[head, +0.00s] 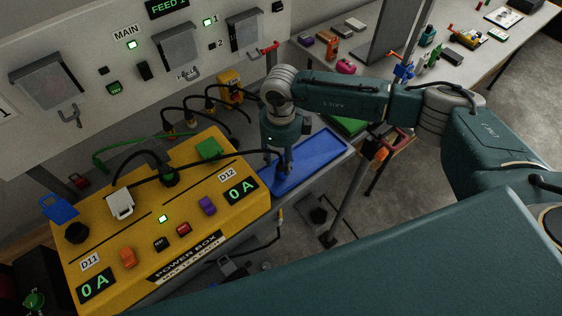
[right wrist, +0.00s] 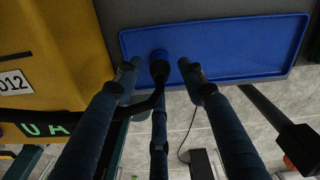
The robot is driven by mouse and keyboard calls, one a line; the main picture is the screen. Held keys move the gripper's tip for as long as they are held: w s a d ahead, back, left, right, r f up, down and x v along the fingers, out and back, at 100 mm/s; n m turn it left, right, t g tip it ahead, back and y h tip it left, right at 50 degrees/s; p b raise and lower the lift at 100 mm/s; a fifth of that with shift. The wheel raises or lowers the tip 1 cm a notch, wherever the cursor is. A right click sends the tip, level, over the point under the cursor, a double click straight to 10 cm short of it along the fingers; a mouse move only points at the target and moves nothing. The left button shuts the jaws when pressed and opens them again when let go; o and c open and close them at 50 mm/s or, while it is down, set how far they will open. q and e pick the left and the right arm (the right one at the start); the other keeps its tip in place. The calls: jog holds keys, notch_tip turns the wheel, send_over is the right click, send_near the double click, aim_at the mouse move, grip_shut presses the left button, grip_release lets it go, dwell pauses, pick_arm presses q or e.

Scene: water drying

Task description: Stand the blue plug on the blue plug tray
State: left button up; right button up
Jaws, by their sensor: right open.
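The blue plug (right wrist: 159,70) is at the left end of the blue plug tray (right wrist: 225,45) in the right wrist view, and looks upright there. Its black cable bends away from its top. My right gripper (right wrist: 160,64) is open, with fingers on both sides of the plug and small gaps between. In the head view the right gripper (head: 281,168) is low over the near left part of the tray (head: 318,158), and the plug is hard to make out beside the fingers. My left gripper is not in view.
The yellow power box (head: 150,215) stands close to the left of the tray. Black cables (head: 215,112) arch above it. A green tray (head: 347,124) lies behind the blue one. A side table (head: 460,85) holds several small objects. The tray's right part is clear.

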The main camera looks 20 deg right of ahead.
notch_tip(320, 180, up, 10)
jog(key=b, duration=0.3)
jog(key=shift+f, duration=0.25)
jog(key=shift+r, duration=0.5)
